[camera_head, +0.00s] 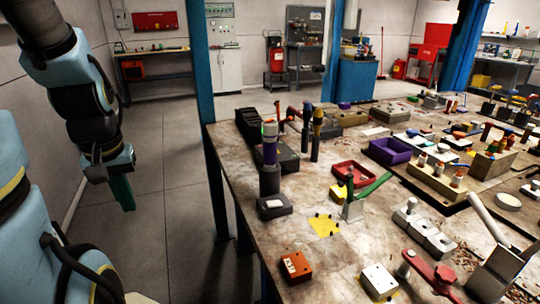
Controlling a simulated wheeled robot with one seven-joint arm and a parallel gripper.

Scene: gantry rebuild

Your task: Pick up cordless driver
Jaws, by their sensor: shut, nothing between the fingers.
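A tall upright tool with a white top, a green-and-red band, a purple middle and a dark lower part (269,150) stands in a dark block at the bench's left side. It may be the cordless driver, but I cannot tell for sure. My gripper (126,207) hangs at the left, its dark green fingers shut and empty, pointing down. It is over the floor, well left of the bench and apart from everything on it.
The wooden workbench (235,166) has a blue post at its left edge (204,110). Two slim dark tools (316,140) stand behind the tall tool. Red (340,196) and purple trays, a green-handled clamp (370,187) and several blocks crowd the top. Floor between gripper and bench is clear.

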